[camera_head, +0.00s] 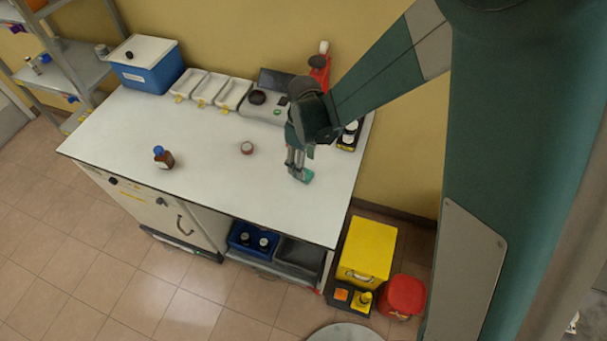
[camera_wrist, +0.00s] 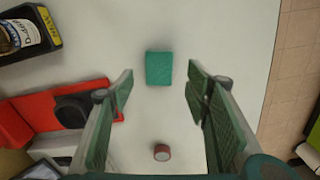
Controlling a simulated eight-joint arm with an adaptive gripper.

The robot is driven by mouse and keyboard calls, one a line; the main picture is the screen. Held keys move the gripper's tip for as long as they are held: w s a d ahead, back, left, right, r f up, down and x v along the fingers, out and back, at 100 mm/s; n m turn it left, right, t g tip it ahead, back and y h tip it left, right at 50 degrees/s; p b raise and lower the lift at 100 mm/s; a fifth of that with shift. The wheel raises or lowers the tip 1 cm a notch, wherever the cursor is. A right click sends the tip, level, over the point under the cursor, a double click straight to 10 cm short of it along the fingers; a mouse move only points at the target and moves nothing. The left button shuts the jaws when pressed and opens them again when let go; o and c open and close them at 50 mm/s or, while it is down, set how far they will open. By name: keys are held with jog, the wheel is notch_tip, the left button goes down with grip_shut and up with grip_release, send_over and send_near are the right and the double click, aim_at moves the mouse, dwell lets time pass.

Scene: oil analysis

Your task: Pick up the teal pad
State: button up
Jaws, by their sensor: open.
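The teal pad (camera_wrist: 159,68) lies flat on the white bench. In the wrist view it is a small teal square just beyond my fingertips, centred between them. In the head view the pad (camera_head: 306,177) shows at the right part of the bench, partly covered by my gripper. My gripper (camera_head: 296,172) points down above it there. In the wrist view my gripper (camera_wrist: 158,80) has its two fingers wide apart with nothing between them. I cannot tell the exact height of the fingertips over the pad.
A small round red-sided jar (camera_head: 247,148) and a brown bottle (camera_head: 163,157) stand on the white bench (camera_head: 220,190). A red stand (camera_wrist: 70,112) and a black tray with a bottle (camera_wrist: 25,36) are beside my gripper. The bench is clear around the pad.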

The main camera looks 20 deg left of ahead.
jog(key=shift+f, duration=0.1)
dwell(0.3)
jog(key=shift+w+a+f, duration=0.1)
jog(key=shift+f, duration=2.45)
jog(key=shift+c, duration=0.4)
jog(key=c, duration=0.8)
